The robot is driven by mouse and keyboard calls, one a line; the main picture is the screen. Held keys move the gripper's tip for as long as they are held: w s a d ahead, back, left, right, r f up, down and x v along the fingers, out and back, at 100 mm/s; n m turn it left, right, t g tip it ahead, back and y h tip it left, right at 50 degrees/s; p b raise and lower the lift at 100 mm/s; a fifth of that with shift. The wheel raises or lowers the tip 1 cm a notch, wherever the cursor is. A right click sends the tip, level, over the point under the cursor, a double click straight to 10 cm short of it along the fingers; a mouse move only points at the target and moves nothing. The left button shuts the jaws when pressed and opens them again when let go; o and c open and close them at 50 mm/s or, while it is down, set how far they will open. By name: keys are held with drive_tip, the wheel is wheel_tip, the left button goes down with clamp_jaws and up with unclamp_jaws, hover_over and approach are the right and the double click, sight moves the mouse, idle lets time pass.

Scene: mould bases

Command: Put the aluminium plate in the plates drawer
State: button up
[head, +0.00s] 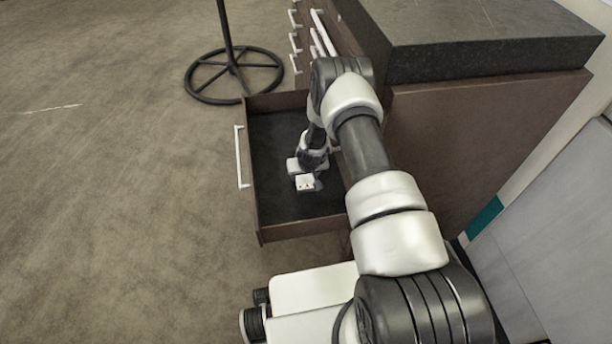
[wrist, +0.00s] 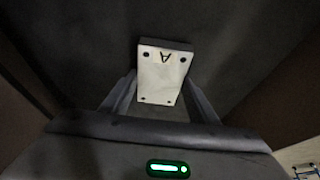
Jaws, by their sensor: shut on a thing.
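The aluminium plate (wrist: 163,75) is a pale block with several dark holes and a dark letter A on its face. It is between the two fingers of my gripper (wrist: 160,98), which is shut on it. In the head view the plate (head: 305,183) shows as a small white piece at the end of my gripper (head: 306,176), inside the open drawer (head: 262,205). The drawer has a dark floor and brown wooden walls. I cannot tell whether the plate touches the drawer floor.
The drawer's white handle (head: 241,157) faces left. The brown cabinet with a dark stone top (head: 480,40) stands to the right. Several other drawer handles show behind. A black round stand base (head: 234,75) is on the carpet beyond the drawer.

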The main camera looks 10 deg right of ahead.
drive_tip(key=o, duration=1.5)
drive_tip(key=shift+c, duration=0.2)
